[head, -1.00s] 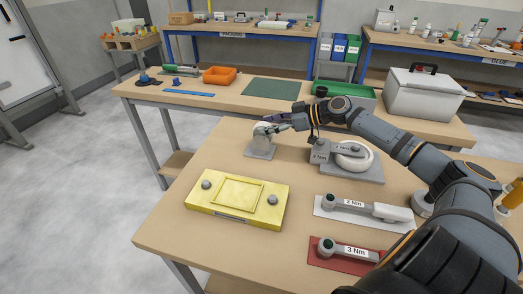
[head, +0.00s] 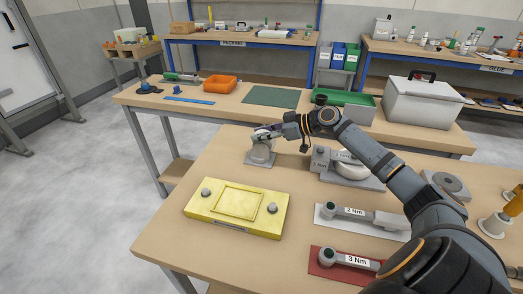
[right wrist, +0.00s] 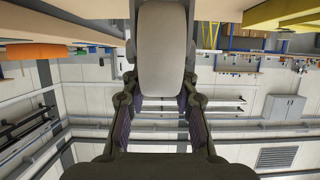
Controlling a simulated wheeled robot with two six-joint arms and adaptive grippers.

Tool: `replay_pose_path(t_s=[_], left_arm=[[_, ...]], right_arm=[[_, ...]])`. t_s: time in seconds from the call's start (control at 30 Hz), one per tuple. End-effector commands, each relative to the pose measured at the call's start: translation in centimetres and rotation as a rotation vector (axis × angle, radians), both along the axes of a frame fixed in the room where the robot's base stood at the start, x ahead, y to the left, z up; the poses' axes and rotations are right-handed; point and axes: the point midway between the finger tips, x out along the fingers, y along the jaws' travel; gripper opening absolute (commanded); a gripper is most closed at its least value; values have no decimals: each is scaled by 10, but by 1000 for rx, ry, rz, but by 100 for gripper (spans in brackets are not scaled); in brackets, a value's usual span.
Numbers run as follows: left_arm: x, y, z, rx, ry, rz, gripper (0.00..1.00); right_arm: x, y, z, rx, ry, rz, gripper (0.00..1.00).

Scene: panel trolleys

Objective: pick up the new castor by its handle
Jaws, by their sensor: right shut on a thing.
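The new castor (head: 261,154) is a small grey piece with a rounded top and a flat grey base, on the near table behind the yellow plate. My right gripper (head: 264,134) reaches it from the right and is shut on its upper part. In the right wrist view a pale rounded body (right wrist: 163,50) of it fills the space ahead of the fingers. The fingers cover the handle, so its shape is hidden. I cannot tell whether the base touches the table.
A yellow plate (head: 238,209) with two knobs lies in front. A grey fixture with a pale wheel (head: 352,171) stands to the right, partly behind my arm. Wrenches lie on a white mat (head: 329,223) and a red mat (head: 322,266). The table left of the castor is clear.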

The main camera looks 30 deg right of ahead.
Motion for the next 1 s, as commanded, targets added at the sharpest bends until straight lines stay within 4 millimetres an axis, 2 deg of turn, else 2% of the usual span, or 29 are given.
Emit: replay_pose_path(t_s=[0.47,0.57,0.8,1.0], left_arm=[[4,0,1,0,-6,0,40],[4,0,1,0,-6,0,40],[4,0,2,0,-8,-1,40],[2,0,2,0,-10,-1,40]], right_arm=[[0,0,4,0,-3,1,0],[0,0,16,-3,-5,1,0],[1,0,69,0,-8,1,0],[0,0,97,0,-5,1,0]])
